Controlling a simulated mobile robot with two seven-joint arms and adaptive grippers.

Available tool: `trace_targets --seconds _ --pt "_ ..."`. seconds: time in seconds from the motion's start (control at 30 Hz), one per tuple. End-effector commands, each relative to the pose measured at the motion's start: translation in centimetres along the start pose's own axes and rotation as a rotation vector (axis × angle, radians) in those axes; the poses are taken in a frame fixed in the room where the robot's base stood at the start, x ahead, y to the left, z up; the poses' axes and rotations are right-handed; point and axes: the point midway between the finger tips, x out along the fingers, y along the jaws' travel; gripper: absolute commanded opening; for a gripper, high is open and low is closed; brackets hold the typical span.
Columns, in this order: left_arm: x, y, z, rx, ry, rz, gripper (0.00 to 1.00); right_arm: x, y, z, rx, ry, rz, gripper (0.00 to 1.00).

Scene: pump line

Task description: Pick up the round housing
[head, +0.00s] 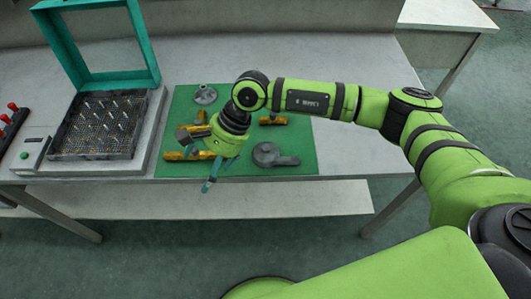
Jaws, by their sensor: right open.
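A dark grey round part with a short side stub (267,154), which looks like the round housing, lies on the green mat (303,140) near its front edge. A lighter grey round flanged part with a raised middle (205,94) lies at the back of the mat. My right gripper (197,161) is over the left front of the mat, left of the dark round part and apart from it. Its fingers are spread and I see nothing held between them. My wrist and gripper hide some of the mat. My left gripper is not in view.
Several yellow parts lie on the mat, one at the right (273,120) and one at the front left (174,156). A fixture with a raised teal frame (148,40) and a pin bed (99,126) stands to the left. The table (345,150) is bare right of the mat.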

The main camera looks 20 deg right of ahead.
Motion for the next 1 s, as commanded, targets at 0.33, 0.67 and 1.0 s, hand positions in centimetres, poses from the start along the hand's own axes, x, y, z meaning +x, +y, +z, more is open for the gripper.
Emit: trace_targets --seconds 0.33,0.67,1.0 --pt "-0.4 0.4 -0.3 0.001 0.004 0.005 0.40 -8.6 4.8 -12.9 -0.192 0.483 0.371 1.00" --pt "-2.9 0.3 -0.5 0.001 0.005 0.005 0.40 -6.1 6.5 -14.9 -0.190 0.484 0.378 1.00" --pt "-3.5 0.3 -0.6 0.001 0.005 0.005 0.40 -3.5 7.5 -16.6 -0.194 0.484 0.372 1.00"
